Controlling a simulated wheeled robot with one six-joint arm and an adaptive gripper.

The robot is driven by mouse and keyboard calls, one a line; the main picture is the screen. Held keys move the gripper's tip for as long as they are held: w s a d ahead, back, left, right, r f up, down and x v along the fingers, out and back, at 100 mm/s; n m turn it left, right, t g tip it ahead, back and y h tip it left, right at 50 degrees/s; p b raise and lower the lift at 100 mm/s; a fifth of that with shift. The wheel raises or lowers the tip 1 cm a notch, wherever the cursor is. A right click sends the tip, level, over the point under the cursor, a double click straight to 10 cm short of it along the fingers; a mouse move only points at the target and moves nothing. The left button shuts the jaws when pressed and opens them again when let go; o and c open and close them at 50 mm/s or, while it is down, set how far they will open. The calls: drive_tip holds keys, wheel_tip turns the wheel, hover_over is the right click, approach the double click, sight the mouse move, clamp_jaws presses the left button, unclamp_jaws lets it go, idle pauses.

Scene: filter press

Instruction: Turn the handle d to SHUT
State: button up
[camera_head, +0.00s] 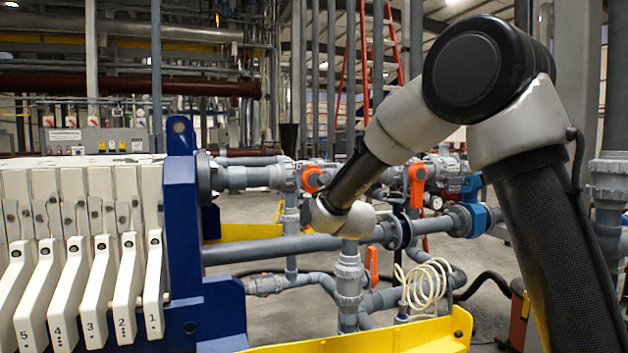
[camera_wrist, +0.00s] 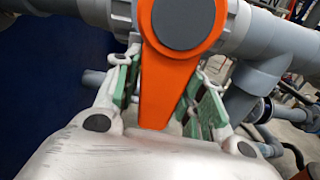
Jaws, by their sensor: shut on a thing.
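An orange valve handle (camera_wrist: 178,75) with a grey round hub fills the upper middle of the wrist view. It hangs from a grey pipe, and its narrow end points down toward my gripper. My gripper (camera_wrist: 165,95) has its two green-padded fingers on either side of the handle and is shut on it. In the head view, the handle (camera_head: 312,178) shows just left of my grey wrist; the fingers are hard to make out there. No letter d shows on it, and no SHUT mark is readable.
Another orange handle (camera_head: 417,185) points down on a valve to the right, and a third orange handle (camera_head: 372,265) is lower. A blue press frame (camera_head: 182,230) with white plates stands left. Yellow rails (camera_head: 400,338), a coiled cream hose (camera_head: 425,285) and grey pipes surround the arm.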

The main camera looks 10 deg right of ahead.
drive_tip(key=o, duration=1.2)
drive_tip(key=shift+s+a+f, duration=0.1)
drive_tip(key=shift+a, duration=0.2)
drive_tip(key=shift+c, duration=0.2)
drive_tip(key=shift+d, duration=0.1)
drive_tip(key=v, duration=0.7)
drive_tip(key=shift+d, duration=0.1)
